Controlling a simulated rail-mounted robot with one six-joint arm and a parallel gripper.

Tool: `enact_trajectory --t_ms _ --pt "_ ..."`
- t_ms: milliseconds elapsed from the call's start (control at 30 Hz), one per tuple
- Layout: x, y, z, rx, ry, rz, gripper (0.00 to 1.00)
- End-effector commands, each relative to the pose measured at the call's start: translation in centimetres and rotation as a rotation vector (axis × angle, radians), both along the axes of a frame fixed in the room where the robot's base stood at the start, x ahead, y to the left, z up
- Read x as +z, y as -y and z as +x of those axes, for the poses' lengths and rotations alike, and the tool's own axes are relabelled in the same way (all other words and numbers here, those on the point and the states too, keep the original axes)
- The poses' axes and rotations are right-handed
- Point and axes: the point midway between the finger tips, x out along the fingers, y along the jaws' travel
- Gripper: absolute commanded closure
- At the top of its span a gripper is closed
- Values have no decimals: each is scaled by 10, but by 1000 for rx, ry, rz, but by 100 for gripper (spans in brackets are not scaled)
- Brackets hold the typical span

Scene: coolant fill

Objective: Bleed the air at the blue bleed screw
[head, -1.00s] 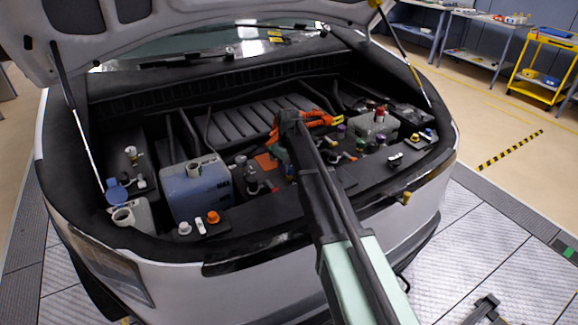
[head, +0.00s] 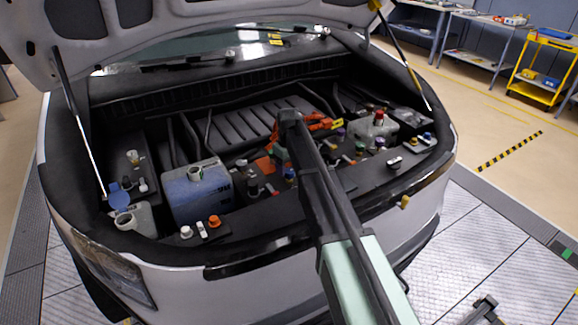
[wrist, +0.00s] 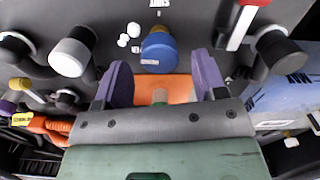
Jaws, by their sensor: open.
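The blue bleed screw (wrist: 158,50) shows in the wrist view as a round blue cap with a small label below it. It stands on a dark surface, between and just beyond the fingers of my gripper (wrist: 163,72). The two purple fingers are apart, one to its left and one to its right, with no visible grip on it. In the head view, a small blue cap (head: 290,174) shows just left of my arm. There my gripper is mostly hidden behind the arm.
White-capped hose fittings (wrist: 70,57) and a red-and-white handle (wrist: 242,22) flank the screw. A bluish coolant tank (head: 195,192) and orange cables (head: 318,123) stand nearby. The raised hood (head: 200,30) is overhead.

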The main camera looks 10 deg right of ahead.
Motion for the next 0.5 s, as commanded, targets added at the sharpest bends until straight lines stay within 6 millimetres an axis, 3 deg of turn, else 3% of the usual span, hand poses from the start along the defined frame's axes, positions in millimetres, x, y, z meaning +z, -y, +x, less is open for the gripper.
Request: enact_trajectory --t_ms 33,233,367,500 --pt "22 0 0 0 0 0 35" --pt "73 0 0 0 0 0 35" --pt "90 0 0 0 0 0 35" --pt "91 0 0 0 0 0 35"
